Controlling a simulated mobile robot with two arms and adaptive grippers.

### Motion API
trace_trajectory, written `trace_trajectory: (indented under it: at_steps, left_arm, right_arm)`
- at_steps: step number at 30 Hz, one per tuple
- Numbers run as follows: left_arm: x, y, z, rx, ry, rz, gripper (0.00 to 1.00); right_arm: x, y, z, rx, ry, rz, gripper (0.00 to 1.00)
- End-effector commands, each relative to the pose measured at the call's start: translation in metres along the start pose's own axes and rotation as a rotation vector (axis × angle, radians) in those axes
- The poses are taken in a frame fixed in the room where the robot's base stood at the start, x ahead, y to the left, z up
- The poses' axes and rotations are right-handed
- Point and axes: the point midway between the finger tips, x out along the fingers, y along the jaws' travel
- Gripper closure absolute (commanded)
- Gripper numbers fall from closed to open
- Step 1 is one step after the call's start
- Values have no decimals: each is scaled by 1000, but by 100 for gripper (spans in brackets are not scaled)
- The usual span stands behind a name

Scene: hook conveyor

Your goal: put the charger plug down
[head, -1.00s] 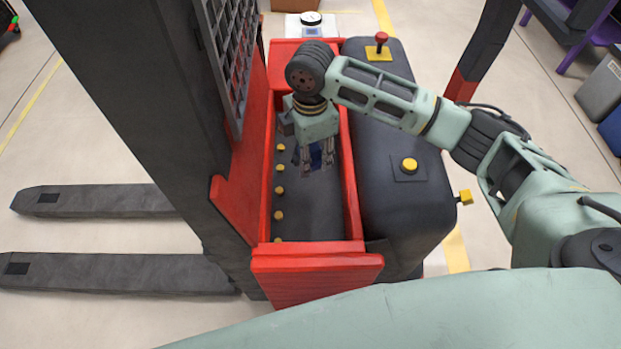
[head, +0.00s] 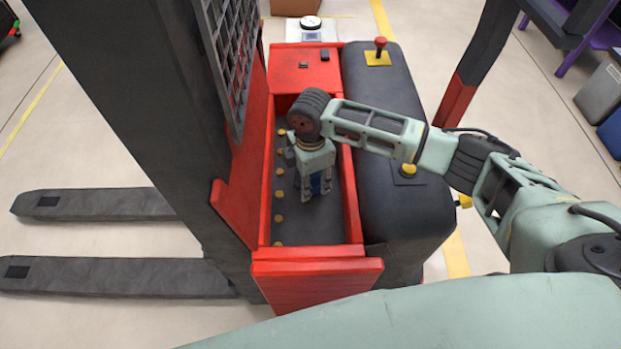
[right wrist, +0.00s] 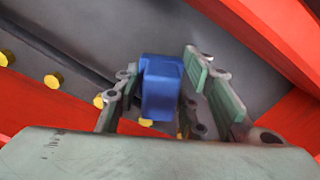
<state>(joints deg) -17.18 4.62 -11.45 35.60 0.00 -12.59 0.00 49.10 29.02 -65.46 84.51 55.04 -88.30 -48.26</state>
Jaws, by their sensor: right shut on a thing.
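The charger plug is a blue block (right wrist: 162,88) between the fingers in the right wrist view. My right gripper (head: 317,190) is shut on it, over the dark floor of the red-walled bay (head: 352,205) of the truck. In the head view only a small blue patch of the plug (head: 316,184) shows between the fingers. I cannot tell whether the plug touches the floor of the bay. My left gripper is not in view.
Yellow round studs (head: 278,195) line the left side of the bay. A dark mast (head: 130,120) rises at the left, and a black housing (head: 400,215) with a yellow button (head: 408,169) stands at the right. The near bay floor looks clear.

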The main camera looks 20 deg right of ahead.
Motion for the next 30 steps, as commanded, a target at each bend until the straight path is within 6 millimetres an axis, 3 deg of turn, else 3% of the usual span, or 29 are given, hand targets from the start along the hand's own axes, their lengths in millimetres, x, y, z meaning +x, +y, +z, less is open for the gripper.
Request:
trace_trajectory:
  at_steps: [9, 10, 16, 25, 30]
  left_arm:
    - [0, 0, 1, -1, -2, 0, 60]
    - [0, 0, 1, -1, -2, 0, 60]
    - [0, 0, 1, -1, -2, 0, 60]
    - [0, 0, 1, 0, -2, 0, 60]
    - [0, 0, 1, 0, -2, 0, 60]
  right_arm:
    - [10, 0, 0, 0, 0, 0, 100]
    - [10, 0, 0, -1, 0, 0, 62]
    - [9, 0, 0, 0, 0, 0, 44]
    - [8, 0, 0, 0, 0, 0, 44]
    - [-7, 1, 0, -1, 0, 3, 44]
